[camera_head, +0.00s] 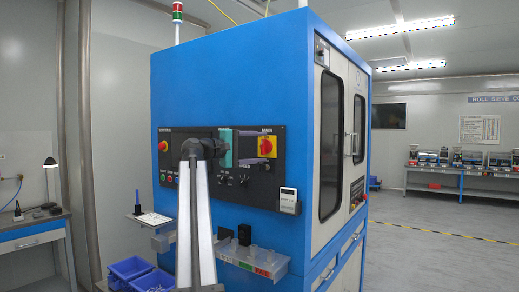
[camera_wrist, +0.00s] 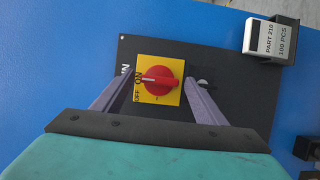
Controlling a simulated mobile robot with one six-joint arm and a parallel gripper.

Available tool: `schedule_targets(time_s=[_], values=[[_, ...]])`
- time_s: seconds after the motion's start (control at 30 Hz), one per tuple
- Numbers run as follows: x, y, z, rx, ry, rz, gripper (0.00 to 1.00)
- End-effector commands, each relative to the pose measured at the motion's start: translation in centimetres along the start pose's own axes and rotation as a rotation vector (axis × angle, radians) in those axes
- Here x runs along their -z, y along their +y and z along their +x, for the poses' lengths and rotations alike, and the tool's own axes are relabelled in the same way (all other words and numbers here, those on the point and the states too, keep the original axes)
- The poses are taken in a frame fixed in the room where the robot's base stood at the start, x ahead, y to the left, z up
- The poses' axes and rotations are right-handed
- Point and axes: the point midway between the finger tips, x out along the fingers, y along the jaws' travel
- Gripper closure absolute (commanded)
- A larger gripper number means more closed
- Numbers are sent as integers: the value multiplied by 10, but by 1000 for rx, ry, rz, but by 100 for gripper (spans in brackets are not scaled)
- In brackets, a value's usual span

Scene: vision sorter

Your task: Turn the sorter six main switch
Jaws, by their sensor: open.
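The main switch is a red rotary knob (camera_wrist: 160,79) on a yellow plate, mounted on the black control panel (camera_wrist: 252,99). In the wrist view its white mark points left, toward the ON label; OFF is printed just below that. The red knob and yellow plate also show in the head view (camera_head: 267,146), under the word MAIN. My gripper (camera_wrist: 159,82) is open, with one grey finger on each side of the yellow plate. I cannot tell how far the fingertips are from the panel. In the head view my arm hides the panel's middle.
The panel sits on a tall blue cabinet (camera_head: 240,80). A small white box labelled PART 210 (camera_wrist: 270,38) sticks out beside the panel. Below is a clear shelf (camera_head: 240,254) with small parts. Blue bins (camera_head: 128,268) stand lower left. Open floor lies to the right.

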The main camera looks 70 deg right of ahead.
Motion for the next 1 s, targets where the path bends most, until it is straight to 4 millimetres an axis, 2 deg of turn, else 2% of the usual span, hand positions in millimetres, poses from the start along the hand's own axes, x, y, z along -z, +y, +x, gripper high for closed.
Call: schedule_targets(time_s=[0.27, 0.8, 1.0], values=[[0, -1, -28, -1, 2, 0, 34], [0, -1, -112, 0, 1, 0, 34], [-1, -1, -130, 1, -1, 1, 34]])
